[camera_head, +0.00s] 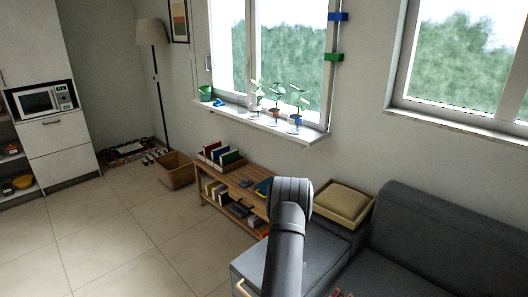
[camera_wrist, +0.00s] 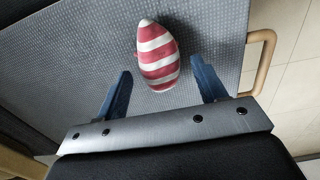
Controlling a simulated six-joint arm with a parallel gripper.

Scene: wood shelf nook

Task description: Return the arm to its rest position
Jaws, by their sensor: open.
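In the wrist view my gripper (camera_wrist: 161,66) is open, with two blue fingers spread apart. A red-and-white striped, egg-shaped object (camera_wrist: 157,55) lies on a grey textured surface (camera_wrist: 60,60), just beyond and between the fingertips. A clear gap shows on both sides of it; I cannot tell its distance below the fingers. In the head view my arm reaches up from the bottom middle over a grey box (camera_head: 262,262), and the gripper itself is hidden there.
A wooden handle (camera_wrist: 266,62) sticks out at the grey surface's edge. A wooden shelf (camera_head: 225,190) with books stands beyond my arm. A cushioned tray (camera_head: 343,203) and a grey sofa (camera_head: 440,240) are to the right. Tiled floor (camera_head: 130,235) lies open on the left.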

